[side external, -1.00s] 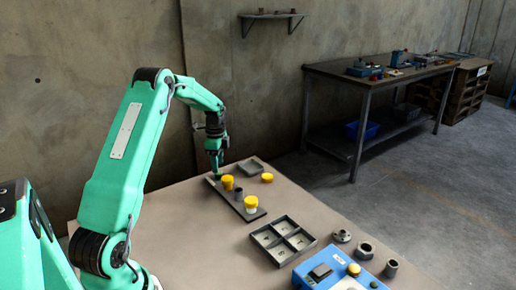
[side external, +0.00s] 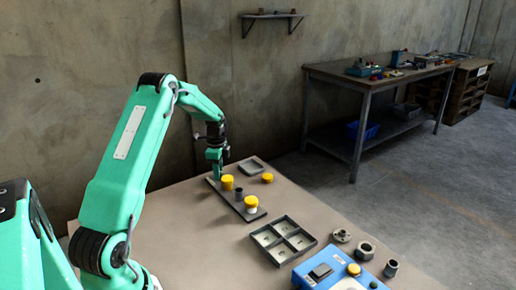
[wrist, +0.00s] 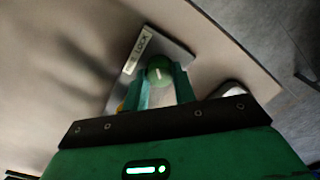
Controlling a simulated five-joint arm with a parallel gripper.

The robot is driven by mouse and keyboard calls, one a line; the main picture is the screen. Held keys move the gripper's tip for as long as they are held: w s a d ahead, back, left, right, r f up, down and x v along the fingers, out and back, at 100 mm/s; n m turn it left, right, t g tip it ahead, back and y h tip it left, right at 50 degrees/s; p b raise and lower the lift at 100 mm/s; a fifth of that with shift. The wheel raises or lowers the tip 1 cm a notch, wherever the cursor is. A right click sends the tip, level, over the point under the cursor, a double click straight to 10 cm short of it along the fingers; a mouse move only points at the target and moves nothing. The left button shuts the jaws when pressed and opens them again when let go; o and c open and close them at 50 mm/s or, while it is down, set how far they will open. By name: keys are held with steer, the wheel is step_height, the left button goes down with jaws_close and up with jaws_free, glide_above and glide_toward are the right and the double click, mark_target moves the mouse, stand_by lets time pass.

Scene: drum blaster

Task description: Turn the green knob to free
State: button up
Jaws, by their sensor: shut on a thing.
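The green knob (wrist: 158,68) sits near one end of a dark plate (wrist: 176,52) in the wrist view. It has a white mark on top, roughly upright in the picture. A pale label (wrist: 138,50) beside it reads LOCK; the rest of the lettering is too small to read. My gripper (wrist: 161,76) has a finger on each side of the knob and is shut on it. In the side view my gripper (side external: 214,175) stands over the far left end of the plate (side external: 242,206) and hides the knob.
A small tray (side external: 251,165), a loose yellow piece (side external: 267,177) and a four-compartment tray (side external: 283,239) lie nearby.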

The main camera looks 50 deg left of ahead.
steer(key=shift+n, duration=0.5)
steer(key=n, duration=0.3)
steer(key=shift+n, duration=0.3)
steer(key=n, duration=1.3)
steer(key=shift+n, duration=0.3)
steer(key=o, duration=1)
steer(key=shift+r, duration=0.1)
